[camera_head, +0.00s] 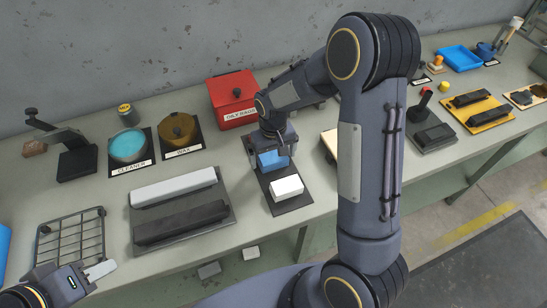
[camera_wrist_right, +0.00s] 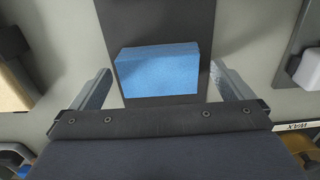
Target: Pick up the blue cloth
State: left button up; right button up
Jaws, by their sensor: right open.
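The blue cloth (camera_head: 271,160) looks like a folded block and lies on a dark mat (camera_head: 291,204) near the middle of the bench. In the right wrist view the blue cloth (camera_wrist_right: 157,70) sits between the spread fingers, with a gap on each side. My right gripper (camera_head: 274,150) is open above the cloth and hides part of it in the head view; its fingers also show in the right wrist view (camera_wrist_right: 160,76). My left gripper (camera_head: 100,270) is low at the left, away from the cloth; its opening is unclear.
A white block (camera_head: 286,186) lies on the same mat, in front of the cloth. A red box (camera_head: 232,100) stands behind. Cleaner (camera_head: 128,146) and wax (camera_head: 178,131) containers, a tray with two bars (camera_head: 176,235) and a wire rack (camera_head: 72,243) are to the left.

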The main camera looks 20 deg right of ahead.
jog(key=shift+f, duration=0.5)
jog(key=c, duration=1)
jog(key=shift+r, duration=0.5)
jog(key=r, duration=0.2)
jog(key=shift+s+a+r, duration=0.1)
jog(key=shift+a+r, duration=0.15)
jog(key=shift+r, duration=0.1)
jog(key=s+a+r+b, duration=0.1)
jog(key=s+a+r, duration=0.3)
jog(key=a, duration=0.1)
jog(key=s+a+r+b, duration=0.1)
jog(key=s+a+r, duration=0.4)
jog(key=shift+s+r+b, duration=0.1)
jog(key=shift+r+b, duration=0.1)
jog(key=shift+b, duration=0.2)
